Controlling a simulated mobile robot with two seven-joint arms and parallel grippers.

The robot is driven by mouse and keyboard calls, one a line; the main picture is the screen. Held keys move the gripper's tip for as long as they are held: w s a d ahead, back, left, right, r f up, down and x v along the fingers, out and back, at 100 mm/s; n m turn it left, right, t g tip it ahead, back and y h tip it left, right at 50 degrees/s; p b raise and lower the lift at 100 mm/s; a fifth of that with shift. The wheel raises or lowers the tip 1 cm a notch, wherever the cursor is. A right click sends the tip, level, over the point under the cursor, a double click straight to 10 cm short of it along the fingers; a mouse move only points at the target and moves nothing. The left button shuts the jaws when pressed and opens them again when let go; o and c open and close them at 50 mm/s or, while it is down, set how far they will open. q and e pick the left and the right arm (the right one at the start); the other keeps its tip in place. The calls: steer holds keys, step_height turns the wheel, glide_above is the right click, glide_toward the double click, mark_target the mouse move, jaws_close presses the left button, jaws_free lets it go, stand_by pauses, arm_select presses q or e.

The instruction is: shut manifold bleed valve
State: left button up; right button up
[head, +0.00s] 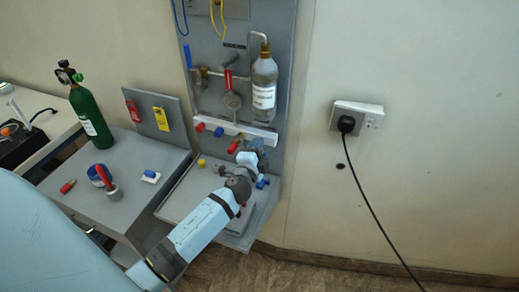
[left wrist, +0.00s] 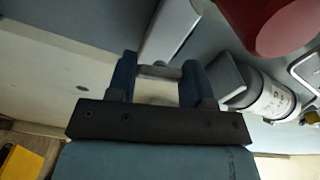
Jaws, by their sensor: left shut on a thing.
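My left gripper (head: 256,148) is at the lower part of the grey wall panel (head: 289,75), just below the white shelf bar. In the left wrist view its two dark blue fingers (left wrist: 161,75) stand apart with a pale grey rod-like piece (left wrist: 160,71) between them. The gripper is shut on this piece; I cannot tell for sure that it is the bleed valve's handle. A red-handled fitting (head: 235,145) sits just left of the gripper. A large red part (left wrist: 270,22) looms close in the left wrist view. The gripper and wrist hide part of the lower panel.
Red and blue caps lie on the white shelf bar (head: 262,136). A green cylinder (head: 90,115) stands on the grey bench at left. The wall right of the panel has an outlet (head: 357,115).

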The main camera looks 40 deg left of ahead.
arm_select(q)
steer(key=shift+m, duration=1.5)
steer(key=o, duration=0.9)
steer(key=b+v, duration=0.2)
steer(key=v, duration=1.2)
